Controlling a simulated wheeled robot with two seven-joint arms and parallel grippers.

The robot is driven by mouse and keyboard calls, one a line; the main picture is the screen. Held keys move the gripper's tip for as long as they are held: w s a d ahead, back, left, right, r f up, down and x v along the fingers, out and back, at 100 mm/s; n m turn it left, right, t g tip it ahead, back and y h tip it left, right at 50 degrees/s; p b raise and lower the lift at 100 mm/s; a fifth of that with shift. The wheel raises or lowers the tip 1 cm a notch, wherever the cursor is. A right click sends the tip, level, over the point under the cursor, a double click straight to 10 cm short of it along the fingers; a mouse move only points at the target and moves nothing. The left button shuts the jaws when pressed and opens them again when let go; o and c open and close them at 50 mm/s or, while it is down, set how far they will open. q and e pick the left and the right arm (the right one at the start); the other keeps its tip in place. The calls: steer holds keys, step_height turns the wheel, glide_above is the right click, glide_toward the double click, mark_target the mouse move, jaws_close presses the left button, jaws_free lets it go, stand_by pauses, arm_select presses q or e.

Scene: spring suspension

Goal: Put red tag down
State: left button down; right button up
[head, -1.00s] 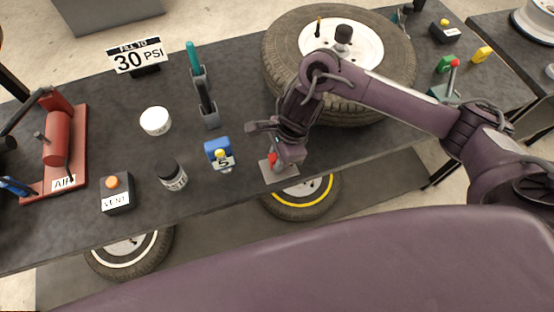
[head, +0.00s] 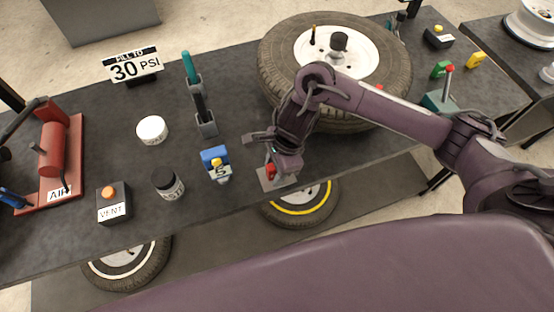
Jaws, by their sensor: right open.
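A small red piece, likely the red tag (head: 270,172), shows at a light grey plate (head: 265,183) on the front edge of the dark bench. My right gripper (head: 272,162) is right over it, pointing down with its jaws open. The gripper hides most of the red piece and part of the plate, so I cannot tell whether they touch. My left gripper is out of view.
A blue tag block (head: 213,158) stands just left of the gripper. A large tyre (head: 390,75) lies behind it. Green (head: 440,69) and yellow (head: 476,60) tags lie at right.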

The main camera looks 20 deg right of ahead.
steer(key=v, duration=1.2)
steer(key=shift+p, duration=0.45)
steer(key=shift+s, duration=0.1)
